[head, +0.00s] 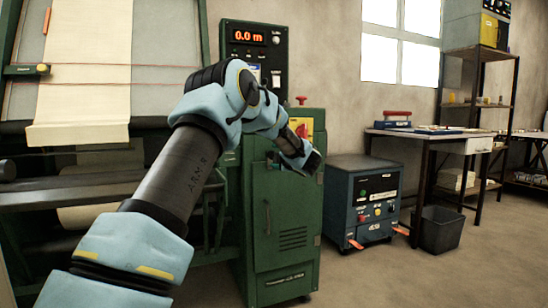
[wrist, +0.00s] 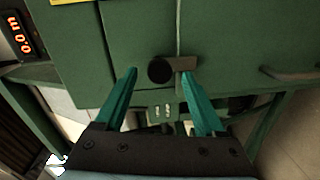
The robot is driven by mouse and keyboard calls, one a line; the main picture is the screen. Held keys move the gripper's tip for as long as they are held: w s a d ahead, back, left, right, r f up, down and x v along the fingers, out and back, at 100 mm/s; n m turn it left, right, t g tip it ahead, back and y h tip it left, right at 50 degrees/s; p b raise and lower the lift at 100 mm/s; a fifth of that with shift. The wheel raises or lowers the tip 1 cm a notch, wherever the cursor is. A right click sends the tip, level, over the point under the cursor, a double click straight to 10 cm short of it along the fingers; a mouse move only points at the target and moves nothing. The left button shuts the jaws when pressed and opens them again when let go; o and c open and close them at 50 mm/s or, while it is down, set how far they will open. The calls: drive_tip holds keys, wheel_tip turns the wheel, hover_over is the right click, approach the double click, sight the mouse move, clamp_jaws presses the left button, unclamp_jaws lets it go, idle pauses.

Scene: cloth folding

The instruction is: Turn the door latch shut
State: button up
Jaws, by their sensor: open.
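The door latch (wrist: 185,63) shows in the wrist view as a short grey-brown bar with a dark round knob (wrist: 159,70) at its left end. It lies across the seam at the edge of the green cabinet door (wrist: 232,35). My gripper (wrist: 159,72) is open, with one teal finger on each side of the knob and the right fingertip close to the bar. I cannot tell whether either finger touches it. In the head view my gripper (head: 308,161) is at the upper part of the cabinet door (head: 290,215), its fingers hard to make out.
A door handle (head: 267,217) stands out lower on the door. A red display panel (head: 250,37) is above the cabinet, and a loom with cream cloth (head: 85,70) is at left. A blue machine box (head: 362,200) and a bin (head: 440,230) stand at right. The front floor is clear.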

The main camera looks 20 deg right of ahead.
drive_tip(key=s+d, duration=0.1)
drive_tip(key=s, duration=0.8)
drive_tip(key=shift+s+r+p, duration=0.15)
drive_tip(key=shift+r+p, duration=0.25)
drive_tip(key=shift+p, duration=0.05)
drive_tip(key=s+a+f+m+g+h, duration=0.3)
drive_tip(key=a+f+m, duration=0.1)
drive_tip(key=a+m, duration=0.3)
drive_tip(key=s+a+f+m+g+h, duration=0.2)
drive_tip(key=s+a+f+m+g, duration=0.1)
drive_tip(key=s+a+f+m, duration=0.25)
drive_tip(key=s+a+f+m+g+y, duration=0.1)
drive_tip(key=s+a+f+m+g, duration=0.3)
drive_tip(key=s+a, duration=0.65)
drive_tip(key=s+a+f+m+g+y, duration=0.2)
drive_tip(key=s+a+f+g, duration=0.3)
drive_tip(key=s+a, duration=0.6)
wheel_tip(320, 180, up, 33)
drive_tip(key=s+p, duration=0.1)
drive_tip(key=p, duration=3.1)
drive_tip(key=shift+s+d, duration=0.15)
drive_tip(key=shift+d, duration=0.05)
drive_tip(key=shift+f+m, duration=0.1)
drive_tip(key=shift+m, duration=0.15)
